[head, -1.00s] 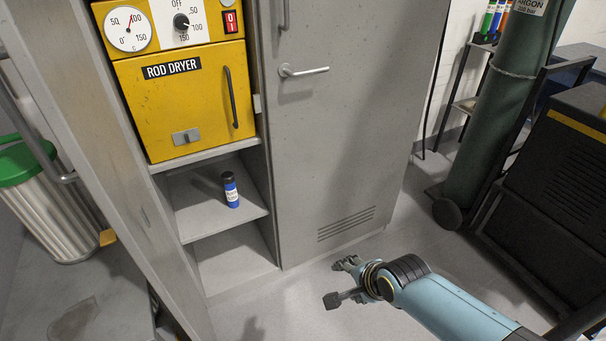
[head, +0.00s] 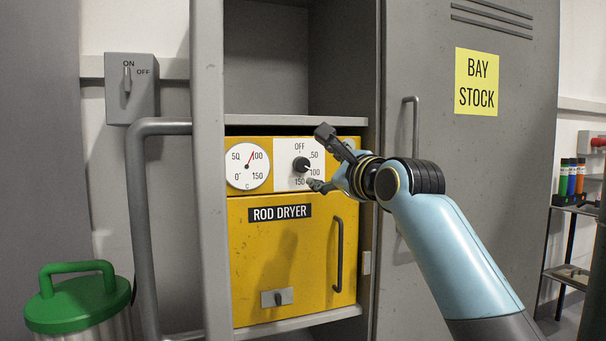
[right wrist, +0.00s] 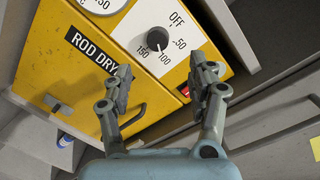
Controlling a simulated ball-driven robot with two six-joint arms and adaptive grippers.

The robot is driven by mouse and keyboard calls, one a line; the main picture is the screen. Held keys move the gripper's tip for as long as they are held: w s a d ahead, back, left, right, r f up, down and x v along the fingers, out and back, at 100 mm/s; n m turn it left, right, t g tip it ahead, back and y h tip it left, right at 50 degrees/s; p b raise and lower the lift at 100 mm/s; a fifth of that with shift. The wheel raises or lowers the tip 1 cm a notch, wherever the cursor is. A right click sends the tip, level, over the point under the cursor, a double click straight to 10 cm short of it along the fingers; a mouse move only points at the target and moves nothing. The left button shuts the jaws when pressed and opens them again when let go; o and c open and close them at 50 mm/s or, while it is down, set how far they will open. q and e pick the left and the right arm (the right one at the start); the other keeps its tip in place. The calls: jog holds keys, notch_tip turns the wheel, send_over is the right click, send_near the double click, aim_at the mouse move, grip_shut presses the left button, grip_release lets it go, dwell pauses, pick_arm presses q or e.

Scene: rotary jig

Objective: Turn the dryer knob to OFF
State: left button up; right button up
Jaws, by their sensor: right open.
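The black round dryer knob (head: 301,164) sits on a white dial plate marked OFF, 50, 100 and 150, on the yellow rod dryer (head: 240,215). Its white mark seems to point towards 100, away from OFF at the top. My right gripper (head: 320,160) is open and empty, just right of the knob in the head view. In the right wrist view the knob (right wrist: 157,39) shows beyond and between the open fingers (right wrist: 163,73); they appear apart from it. My left gripper is not in view.
A temperature gauge (head: 248,167) is left of the knob. A red switch (right wrist: 184,90) is partly behind a finger. The grey cabinet frame (head: 209,200) and door (head: 450,170) flank the dryer. An ON/OFF wall switch (head: 131,88) and green-lidded bin (head: 78,303) are at left.

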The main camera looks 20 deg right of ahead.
aim_at(303, 165)
jog(key=w, duration=0.6)
jog(key=w+a, duration=0.1)
jog(key=w, duration=0.2)
jog(key=shift+a, duration=0.1)
jog(key=shift+w+f, duration=0.1)
jog(key=shift+w, duration=0.3)
pick_arm(q)
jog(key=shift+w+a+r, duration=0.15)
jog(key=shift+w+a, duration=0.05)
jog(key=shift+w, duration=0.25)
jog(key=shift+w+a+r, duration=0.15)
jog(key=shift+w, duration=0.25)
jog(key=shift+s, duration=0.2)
jog(key=shift+p, duration=0.3)
pick_arm(e)
jog(key=c, duration=1.1)
